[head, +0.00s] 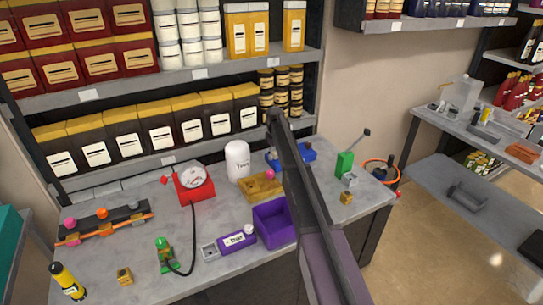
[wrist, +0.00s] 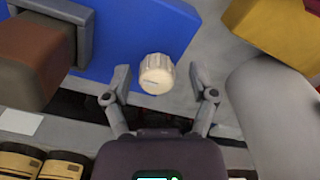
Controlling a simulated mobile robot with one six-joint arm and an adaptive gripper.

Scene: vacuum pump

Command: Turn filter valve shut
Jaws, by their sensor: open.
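A cream ribbed knob (wrist: 155,73) with a dark line on its face shows in the wrist view, beside or at the edge of a blue block (wrist: 135,35). I take the knob to be the filter valve. My gripper (wrist: 159,82) is open, with one finger on each side of the knob. A gap shows on both sides, wider on the right. In the head view the blue block (head: 309,153) is partly hidden behind my arm. The knob and my fingers cannot be made out there.
A white bottle (head: 238,160) stands left of the blue block, and a yellow tray (head: 262,187) lies in front. A purple bin (head: 272,222), a red gauge (head: 193,182) and a green lever box (head: 345,163) are nearby. Shelves with black-and-yellow boxes (head: 160,133) stand behind.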

